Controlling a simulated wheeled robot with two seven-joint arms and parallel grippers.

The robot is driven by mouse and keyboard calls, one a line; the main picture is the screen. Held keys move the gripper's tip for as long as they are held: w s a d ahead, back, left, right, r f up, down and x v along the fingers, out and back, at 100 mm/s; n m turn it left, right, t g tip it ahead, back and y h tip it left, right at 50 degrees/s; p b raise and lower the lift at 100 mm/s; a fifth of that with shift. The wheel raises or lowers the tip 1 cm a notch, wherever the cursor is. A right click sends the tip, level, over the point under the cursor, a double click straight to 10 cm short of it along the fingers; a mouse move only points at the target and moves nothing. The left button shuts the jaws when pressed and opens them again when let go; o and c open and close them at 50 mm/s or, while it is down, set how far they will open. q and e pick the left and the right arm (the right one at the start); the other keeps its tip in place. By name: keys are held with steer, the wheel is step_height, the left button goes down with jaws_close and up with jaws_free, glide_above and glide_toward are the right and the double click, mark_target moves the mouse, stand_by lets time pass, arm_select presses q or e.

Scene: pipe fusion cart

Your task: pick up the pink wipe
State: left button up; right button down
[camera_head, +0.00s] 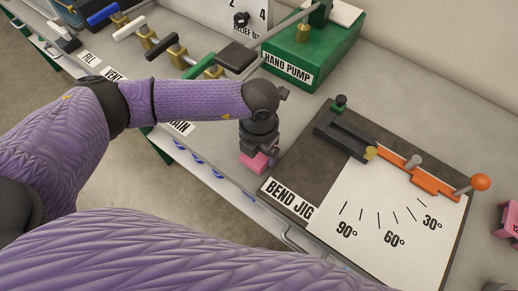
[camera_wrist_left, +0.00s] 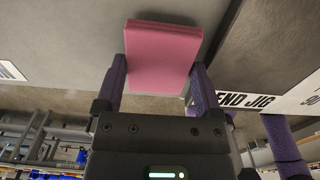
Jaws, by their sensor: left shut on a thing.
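The pink wipe (camera_wrist_left: 162,55) is a flat pink block between the two fingers of my left gripper (camera_wrist_left: 158,85) in the left wrist view. In the head view the pink wipe (camera_head: 254,163) shows just below my left gripper (camera_head: 256,152), near the front edge of the cart top. My left gripper is shut on it. I cannot tell whether the wipe touches the cart top. My right gripper is not in view.
The bend jig board (camera_head: 300,196) lies just right of the wipe, with an orange lever (camera_head: 428,180). A green hand pump (camera_head: 312,50) stands behind. Valves with coloured handles (camera_head: 150,45) line the back left. A pink object (camera_head: 508,218) sits at the far right.

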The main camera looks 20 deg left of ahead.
arm_select(q)
step_height(320, 180, up, 27)
steer(key=p, duration=0.4)
steer(key=shift+r, duration=0.15)
